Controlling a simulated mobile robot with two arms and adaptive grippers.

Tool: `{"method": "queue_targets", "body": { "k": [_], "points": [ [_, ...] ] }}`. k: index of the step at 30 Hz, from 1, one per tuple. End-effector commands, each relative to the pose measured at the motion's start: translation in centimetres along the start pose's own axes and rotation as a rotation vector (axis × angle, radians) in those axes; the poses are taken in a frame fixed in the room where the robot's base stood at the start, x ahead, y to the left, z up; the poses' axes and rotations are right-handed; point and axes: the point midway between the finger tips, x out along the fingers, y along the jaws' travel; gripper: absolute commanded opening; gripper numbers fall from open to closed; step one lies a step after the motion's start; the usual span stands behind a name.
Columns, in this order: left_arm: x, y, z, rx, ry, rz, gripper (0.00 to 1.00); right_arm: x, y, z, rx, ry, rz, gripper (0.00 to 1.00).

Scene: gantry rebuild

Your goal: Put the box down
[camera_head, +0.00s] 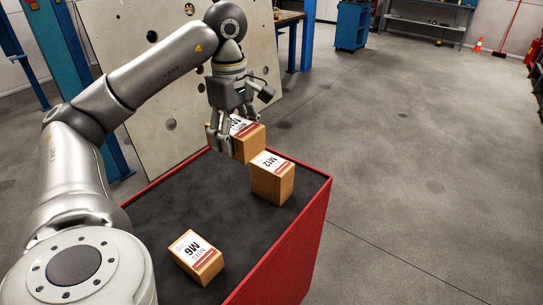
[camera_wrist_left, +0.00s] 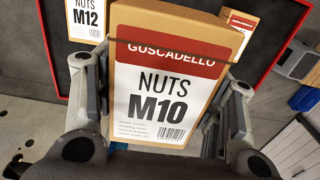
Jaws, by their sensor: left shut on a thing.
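The cardboard M10 nuts box (camera_head: 249,147) is in my left gripper (camera_head: 222,138), at the far end of the cart's dark top. In the left wrist view the M10 box (camera_wrist_left: 165,85) fills the middle, its label facing the camera, with a finger of my left gripper (camera_wrist_left: 163,110) on each side. I cannot tell whether its underside touches the cart top. The M12 box (camera_head: 271,182) stands close in front and to the right of it; it also shows in the left wrist view (camera_wrist_left: 88,17). My right gripper is not in view.
The cart (camera_head: 262,268) has a black top with a red rim. An M6 box (camera_head: 196,257) lies near its front. The top between the M6 and M12 boxes is bare. A pale panel with holes (camera_head: 150,110) stands behind the cart. Open floor lies to the right.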

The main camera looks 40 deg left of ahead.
Motion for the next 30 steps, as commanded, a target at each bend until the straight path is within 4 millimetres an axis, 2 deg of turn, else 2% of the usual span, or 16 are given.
{"method": "queue_targets", "body": {
  "k": [5,10,13,15,18,26,30],
  "points": [
    [2.0,4.1,0.3,0.004,-0.005,-0.002,0.23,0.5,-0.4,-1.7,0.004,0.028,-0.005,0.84],
    [3.6,7.9,0.3,0.004,-0.004,-0.003,0.23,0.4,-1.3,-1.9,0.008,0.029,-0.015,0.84],
    [5.8,9.4,0.3,0.005,-0.004,-0.005,0.23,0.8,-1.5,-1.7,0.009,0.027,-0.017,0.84],
    [6.3,10.4,0.3,0.004,-0.002,-0.004,0.23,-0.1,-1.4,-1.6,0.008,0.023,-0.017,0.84],
    [7.6,11.3,0.2,0.004,0.000,-0.003,0.23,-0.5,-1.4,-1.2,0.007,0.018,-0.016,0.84],
    [9.4,12.8,0.3,0.005,-0.001,-0.002,0.23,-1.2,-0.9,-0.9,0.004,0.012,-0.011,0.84],
    [11.1,12.7,0.2,0.005,0.001,-0.003,0.23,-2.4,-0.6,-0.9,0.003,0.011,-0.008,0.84]
  ]
}}
